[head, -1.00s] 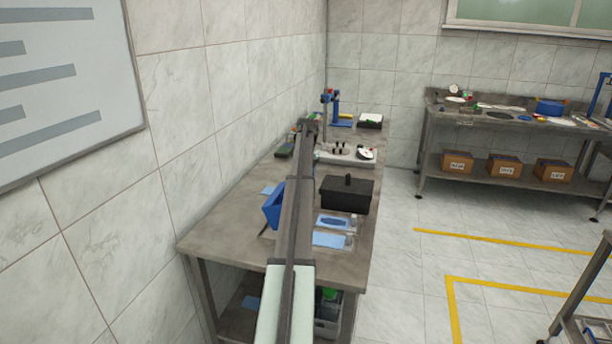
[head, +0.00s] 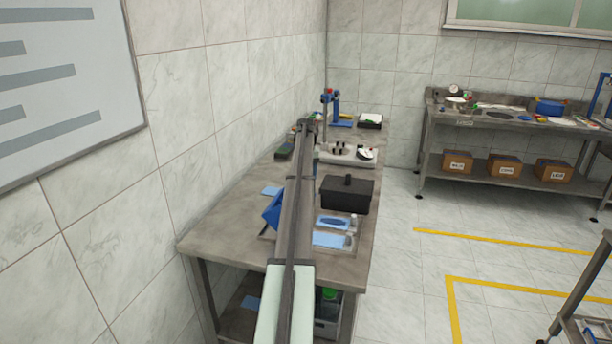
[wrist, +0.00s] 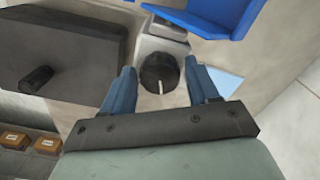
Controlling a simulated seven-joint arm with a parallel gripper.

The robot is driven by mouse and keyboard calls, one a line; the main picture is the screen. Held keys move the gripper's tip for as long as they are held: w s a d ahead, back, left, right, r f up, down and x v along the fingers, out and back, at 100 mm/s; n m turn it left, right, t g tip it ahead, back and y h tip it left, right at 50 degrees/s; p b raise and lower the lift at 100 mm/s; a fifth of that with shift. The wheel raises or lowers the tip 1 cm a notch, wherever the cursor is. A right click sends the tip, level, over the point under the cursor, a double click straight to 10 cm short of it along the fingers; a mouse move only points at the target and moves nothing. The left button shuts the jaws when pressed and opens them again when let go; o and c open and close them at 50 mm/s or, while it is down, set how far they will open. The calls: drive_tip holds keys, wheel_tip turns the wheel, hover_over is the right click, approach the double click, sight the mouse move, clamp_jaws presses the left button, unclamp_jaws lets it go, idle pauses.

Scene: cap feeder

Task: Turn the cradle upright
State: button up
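The blue cradle (head: 272,211) sits near the left edge of the table, just left of my arm, which hides part of it. It looks tilted in the head view. In the wrist view the blue cradle (wrist: 202,16) shows at the top, beyond my fingertips, cut off by the picture's edge. My gripper (wrist: 161,75) is open, its two blue fingers apart. No finger visibly touches the cradle. A dark round thing (wrist: 158,68) with a pale pin shows in the gap between the fingers; I cannot tell its distance. The fingers are hidden in the head view.
A black box (head: 346,195) with a knob stands right of my arm; it fills the left of the wrist view (wrist: 60,48). Light-blue pads (head: 328,240) lie in front of it. A blue stand (head: 335,105) is at the table's far end. The front table corner is bare.

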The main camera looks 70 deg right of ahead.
drive_tip(key=shift+o, duration=0.4)
drive_tip(key=m, duration=0.9)
drive_tip(key=shift+m, duration=0.4)
